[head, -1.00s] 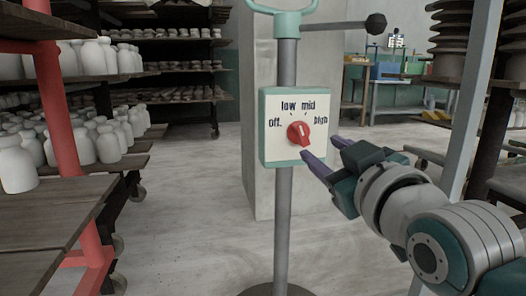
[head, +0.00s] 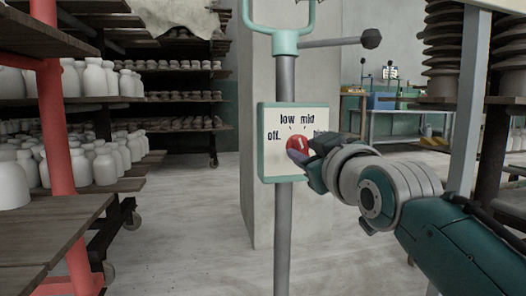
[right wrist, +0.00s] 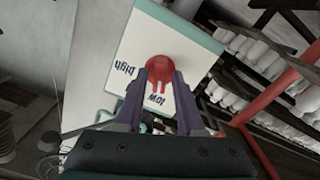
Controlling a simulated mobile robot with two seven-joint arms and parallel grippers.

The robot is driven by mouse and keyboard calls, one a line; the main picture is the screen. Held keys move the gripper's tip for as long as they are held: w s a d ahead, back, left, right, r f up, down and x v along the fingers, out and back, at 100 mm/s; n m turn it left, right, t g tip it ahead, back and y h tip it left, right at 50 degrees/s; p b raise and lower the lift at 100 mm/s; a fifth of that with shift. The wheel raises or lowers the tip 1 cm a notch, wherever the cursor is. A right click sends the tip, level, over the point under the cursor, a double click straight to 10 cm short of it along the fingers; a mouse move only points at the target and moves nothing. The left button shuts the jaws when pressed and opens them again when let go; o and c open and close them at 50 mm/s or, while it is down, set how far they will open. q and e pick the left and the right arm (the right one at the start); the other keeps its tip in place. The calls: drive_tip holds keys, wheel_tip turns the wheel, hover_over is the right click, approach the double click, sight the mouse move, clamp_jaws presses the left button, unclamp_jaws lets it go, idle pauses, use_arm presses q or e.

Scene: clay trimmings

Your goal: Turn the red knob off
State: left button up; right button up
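The red knob (head: 299,147) is on a white switch panel (head: 275,167) with a green rim, fixed to a grey post. The panel reads off, low, mid and high; my right gripper partly covers high in the head view. My right gripper (head: 297,155) is at the knob. In the right wrist view its purple fingers (right wrist: 160,77) lie on either side of the red knob (right wrist: 159,66), apart, with the knob's grip between them. I cannot tell whether they touch it. The knob's exact pointing is partly hidden. My left gripper is not in view.
The post has a dark-tipped side bar (head: 345,42) above the panel. Shelves with white bottles (head: 105,165) and a red upright (head: 60,140) stand at the left. A grey pillar (head: 248,150) is behind the post. Floor between shelves and post is clear.

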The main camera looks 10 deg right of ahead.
clamp_jaws()
idle(0.4)
drive_tip(key=shift+r+n+p, duration=0.1)
drive_tip(key=shift+n+p, duration=0.7)
drive_tip(key=shift+p, duration=0.05)
drive_tip(key=shift+n+p, duration=0.9)
drive_tip(key=shift+n, duration=0.2)
drive_tip(key=n+p, duration=0.1)
drive_tip(key=n, duration=0.2)
drive_tip(key=shift+n, duration=1.1)
